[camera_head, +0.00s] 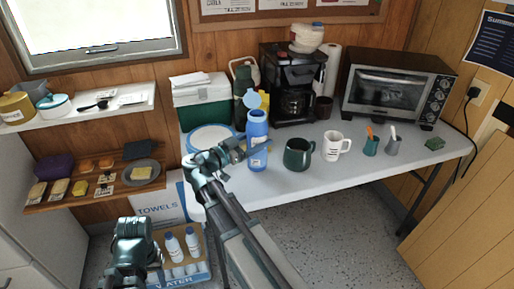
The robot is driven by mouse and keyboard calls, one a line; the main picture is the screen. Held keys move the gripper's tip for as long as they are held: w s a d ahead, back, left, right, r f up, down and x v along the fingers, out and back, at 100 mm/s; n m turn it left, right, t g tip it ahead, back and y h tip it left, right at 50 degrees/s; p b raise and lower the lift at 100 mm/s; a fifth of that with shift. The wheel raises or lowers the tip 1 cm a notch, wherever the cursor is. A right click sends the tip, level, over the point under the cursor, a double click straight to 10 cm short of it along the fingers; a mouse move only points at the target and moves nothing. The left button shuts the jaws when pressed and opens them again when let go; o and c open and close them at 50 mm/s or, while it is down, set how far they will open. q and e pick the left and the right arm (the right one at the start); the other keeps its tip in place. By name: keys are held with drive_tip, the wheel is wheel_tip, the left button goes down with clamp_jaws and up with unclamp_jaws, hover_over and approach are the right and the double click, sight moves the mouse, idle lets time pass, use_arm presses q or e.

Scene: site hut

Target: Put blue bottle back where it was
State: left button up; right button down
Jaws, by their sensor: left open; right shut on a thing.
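The blue bottle (257,128) stands upright over the left part of the table, its round light-blue lid tipped open at the top. My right gripper (254,148) is shut on the lower half of the bottle from the left side. I cannot tell whether the bottle's base touches the tabletop. My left gripper (134,252) is low at the bottom left, apart from the bottle and in front of the wall shelves. It is open, though its fingertips are hard to make out.
The table (335,177) holds a dark green mug (298,154), white mug (336,146), coffee maker (292,85), toaster oven (396,88), white-lidded container (209,138) and green-and-white cooler (201,103). A carton of water bottles (204,272) is on the floor below. The table's front middle is clear.

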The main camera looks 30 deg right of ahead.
use_arm(q)
drive_tip(key=shift+f+b, duration=0.55)
drive_tip(key=shift+f, duration=0.45)
use_arm(e)
drive_tip(key=shift+f, duration=1)
use_arm(q)
drive_tip(key=shift+f, duration=0.1)
use_arm(e)
drive_tip(key=shift+f, duration=0.1)
drive_tip(key=shift+f, duration=0.15)
unclamp_jaws()
drive_tip(key=shift+r, duration=0.2)
drive_tip(key=shift+a, duration=0.25)
drive_tip(key=s+a, duration=0.2)
drive_tip(key=a, duration=0.9)
drive_tip(key=shift+a, duration=0.2)
